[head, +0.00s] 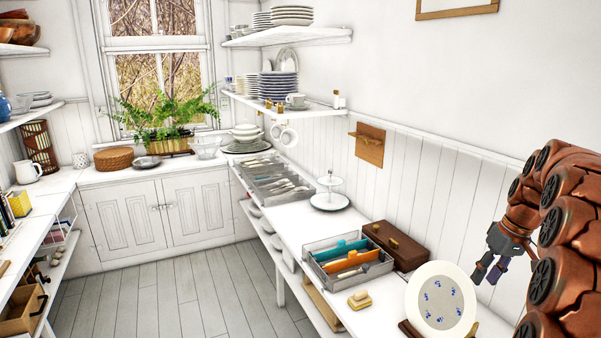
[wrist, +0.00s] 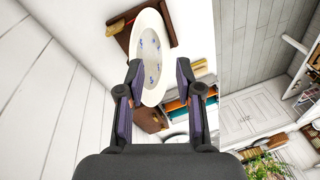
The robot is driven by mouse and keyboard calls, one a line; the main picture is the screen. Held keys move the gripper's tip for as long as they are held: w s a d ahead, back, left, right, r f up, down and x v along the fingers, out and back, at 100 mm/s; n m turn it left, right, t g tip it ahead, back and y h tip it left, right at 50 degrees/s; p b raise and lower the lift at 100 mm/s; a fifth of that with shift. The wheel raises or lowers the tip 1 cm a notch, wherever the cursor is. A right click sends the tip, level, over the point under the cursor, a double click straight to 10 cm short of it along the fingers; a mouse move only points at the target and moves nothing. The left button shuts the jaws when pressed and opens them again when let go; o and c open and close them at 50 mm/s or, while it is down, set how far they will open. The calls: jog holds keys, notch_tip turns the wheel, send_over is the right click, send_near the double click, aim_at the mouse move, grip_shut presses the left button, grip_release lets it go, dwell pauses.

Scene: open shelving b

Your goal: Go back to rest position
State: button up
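My gripper (head: 488,270) hangs in the air at the right of the head view, at the end of my copper-coloured arm. Its fingers are apart, with nothing held between them. In the wrist view the open gripper (wrist: 166,82) points toward a white plate with blue flower marks (wrist: 152,60), seen beyond the fingers. In the head view this plate (head: 440,298) stands upright, leaning on a wooden stand (head: 408,329) on the right counter. The gripper is above and right of the plate, apart from it.
On the right counter are a brown wooden box (head: 396,245), a grey cutlery tray (head: 320,270), a yellow sponge-like block (head: 360,300) and a white tiered stand (head: 330,200). Shelves with plates (head: 290,103) hang on the wall. The grey floor (head: 180,300) between the counters is clear.

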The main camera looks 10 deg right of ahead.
jog(key=s+a+r+g, duration=0.1)
jog(key=s+a, duration=0.4)
jog(key=a, duration=0.5)
jog(key=s+a+g, duration=0.1)
jog(key=s+a, duration=0.4)
jog(key=a, duration=0.6)
jog(key=s+a+f, duration=0.2)
jog(key=s+a, duration=0.1)
jog(key=s, duration=0.4)
jog(key=s+a+f+h, duration=0.1)
jog(key=s+a+f, duration=0.1)
jog(key=s, duration=0.5)
jog(key=s+a+f+g+h, duration=0.1)
jog(key=s+a, duration=0.3)
jog(key=s, duration=0.4)
jog(key=shift+a+f, duration=0.25)
jog(key=shift+f, duration=0.2)
